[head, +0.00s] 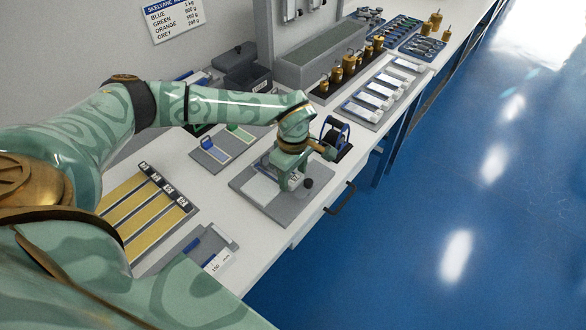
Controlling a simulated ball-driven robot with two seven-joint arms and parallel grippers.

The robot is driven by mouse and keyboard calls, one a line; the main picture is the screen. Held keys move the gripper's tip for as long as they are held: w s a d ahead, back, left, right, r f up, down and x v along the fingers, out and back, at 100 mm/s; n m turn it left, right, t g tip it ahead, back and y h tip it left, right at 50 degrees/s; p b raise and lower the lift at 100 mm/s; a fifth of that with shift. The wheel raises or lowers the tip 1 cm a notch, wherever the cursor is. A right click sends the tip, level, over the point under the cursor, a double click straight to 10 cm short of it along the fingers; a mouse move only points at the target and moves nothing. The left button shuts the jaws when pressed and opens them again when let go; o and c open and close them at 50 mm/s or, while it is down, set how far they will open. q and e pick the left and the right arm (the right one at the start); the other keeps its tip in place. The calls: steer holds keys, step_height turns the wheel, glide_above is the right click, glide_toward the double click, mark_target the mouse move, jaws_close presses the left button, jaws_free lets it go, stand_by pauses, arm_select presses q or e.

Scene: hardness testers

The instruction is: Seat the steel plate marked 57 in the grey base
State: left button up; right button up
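The grey base (245,184) is a flat grey slab on the white bench, near its front edge. My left gripper (290,186) points down over the base. A small pale piece with dark marks (295,178) shows at its fingers; it may be the steel plate, but the number is too small to read. The fingers hide part of it, and I cannot tell whether they grip it. My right gripper is out of view.
A blue-rimmed wheel-like device (335,133) stands just behind my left gripper. A tray of yellow strips (148,214) lies to the left, and a small grey tray (208,157) behind the base. Brass weights (350,67) and a tray of pale bars (374,98) stand farther back.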

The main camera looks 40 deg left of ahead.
arm_select(q)
steer(key=shift+o, duration=1.3)
